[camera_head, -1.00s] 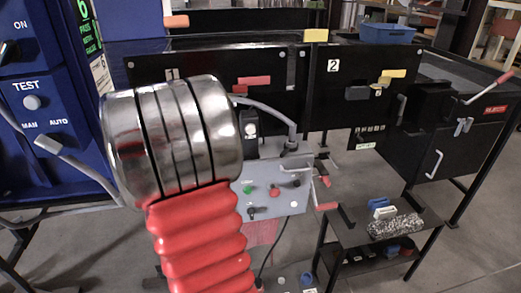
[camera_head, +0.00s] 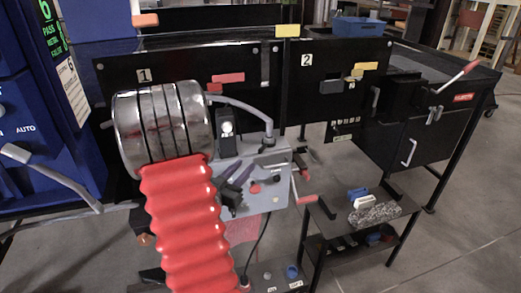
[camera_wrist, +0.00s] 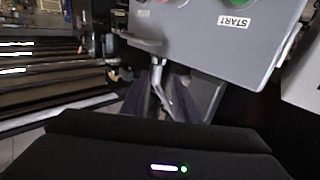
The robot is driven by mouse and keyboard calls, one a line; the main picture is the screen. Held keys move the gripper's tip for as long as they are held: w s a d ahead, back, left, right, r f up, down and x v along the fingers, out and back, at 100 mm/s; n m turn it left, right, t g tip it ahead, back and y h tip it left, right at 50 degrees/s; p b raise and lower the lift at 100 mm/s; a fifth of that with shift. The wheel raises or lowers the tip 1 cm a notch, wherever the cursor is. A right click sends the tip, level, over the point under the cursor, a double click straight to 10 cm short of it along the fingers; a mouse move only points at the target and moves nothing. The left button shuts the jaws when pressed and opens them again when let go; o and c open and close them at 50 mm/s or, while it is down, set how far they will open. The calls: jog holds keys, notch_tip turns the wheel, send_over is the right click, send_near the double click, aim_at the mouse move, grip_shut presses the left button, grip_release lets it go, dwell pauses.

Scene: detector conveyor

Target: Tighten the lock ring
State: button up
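I cannot pick out the lock ring with certainty in either view. My gripper (camera_head: 241,174) shows in the head view as two dark purple fingers, in front of the grey control panel (camera_head: 271,201). In the wrist view the fingers of my gripper (camera_wrist: 168,85) are spread apart and point toward the panel's lower edge (camera_wrist: 190,55). A silver metal part (camera_wrist: 165,94) shows between them; I cannot tell whether they touch it. The panel carries a START label (camera_wrist: 235,22) and a green button (camera_wrist: 238,3).
A red-handled crank (camera_head: 304,199) sticks out right of the panel. A low black shelf stand (camera_head: 340,229) holds small items. A blue cabinet (camera_head: 85,130) is at left. The floor at right is open.

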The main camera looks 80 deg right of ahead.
aim_at(259, 151)
jog(key=x, duration=1.2)
jog(key=shift+s+d, duration=0.2)
jog(key=shift+d, duration=0.2)
grip_shut()
